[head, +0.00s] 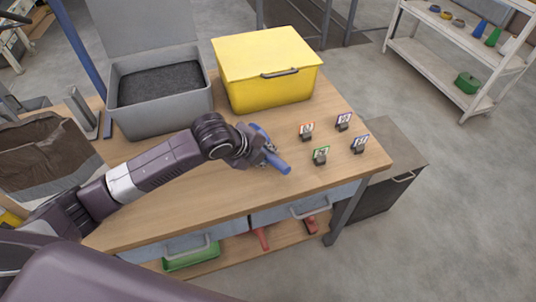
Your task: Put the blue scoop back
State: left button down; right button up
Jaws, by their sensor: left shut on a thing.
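The blue scoop (281,166) shows as a blue bar, tilted, in the head view above the wooden table (210,205). My left gripper (267,152) is shut on it, and the fingers hide its middle. Part of the blue also shows behind the gripper. I cannot tell how high it is above the tabletop. My right gripper is not in view.
An open grey bin (125,122) of dark pellets and a closed yellow box (285,92) stand at the back. Several small card holders (320,156) stand at the right. A dark bag (45,150) is at the left. A white shelf (440,80) stands farther off.

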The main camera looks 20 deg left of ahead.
pick_arm(q)
jog(key=c, duration=1.8)
grip_release()
jog(key=shift+o, duration=0.2)
jog(key=shift+r, duration=0.2)
jog(key=v, duration=1.1)
jog(key=shift+s+r, duration=0.25)
jog(key=shift+r, duration=0.05)
jog(key=shift+a, duration=0.15)
